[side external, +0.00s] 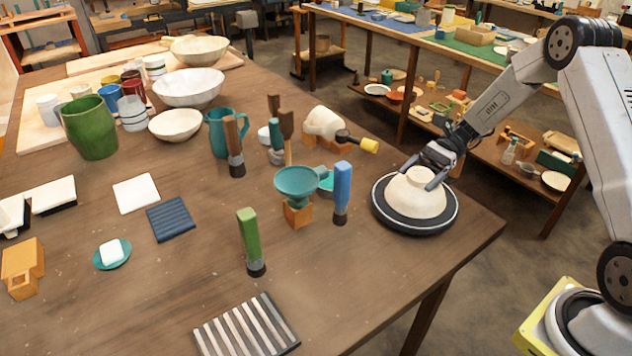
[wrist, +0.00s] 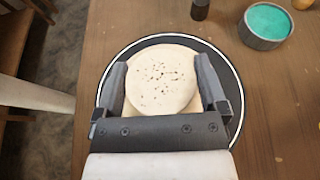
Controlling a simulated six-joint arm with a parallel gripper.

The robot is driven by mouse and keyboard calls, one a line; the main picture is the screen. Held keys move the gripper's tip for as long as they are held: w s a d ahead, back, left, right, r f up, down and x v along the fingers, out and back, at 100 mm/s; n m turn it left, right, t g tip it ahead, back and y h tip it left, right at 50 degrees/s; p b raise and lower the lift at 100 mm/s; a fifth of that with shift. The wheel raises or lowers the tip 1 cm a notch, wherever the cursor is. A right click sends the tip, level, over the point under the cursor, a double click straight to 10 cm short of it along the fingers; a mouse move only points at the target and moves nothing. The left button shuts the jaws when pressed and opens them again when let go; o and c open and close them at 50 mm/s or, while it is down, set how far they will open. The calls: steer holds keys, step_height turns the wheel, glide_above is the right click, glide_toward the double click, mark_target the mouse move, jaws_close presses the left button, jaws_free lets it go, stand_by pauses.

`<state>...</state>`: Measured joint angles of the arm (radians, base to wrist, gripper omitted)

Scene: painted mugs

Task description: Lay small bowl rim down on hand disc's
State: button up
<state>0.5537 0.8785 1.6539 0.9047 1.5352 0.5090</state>
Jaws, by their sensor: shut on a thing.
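The small bowl (side external: 416,196) is cream and sits upside down, its foot facing up, over the round dark disc (side external: 396,222) with a white ring near its edge. In the wrist view the bowl's speckled base (wrist: 161,80) is near the middle of the disc (wrist: 142,46). My gripper (side external: 433,178) reaches down from the right and is shut on the bowl, a finger on each side; it also shows in the wrist view (wrist: 160,88). The bowl's rim appears to be at the disc's surface; I cannot tell whether it touches all round.
The disc stands near the table's right corner. Larger bowls (side external: 189,88) and a green jug (side external: 89,128) are farther back.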

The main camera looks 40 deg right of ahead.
steer(key=shift+f, duration=0.1)
stand_by(0.3)
steer(key=o, duration=1.2)
steer(key=shift+r, duration=3)
steer(key=shift+a, duration=0.1)
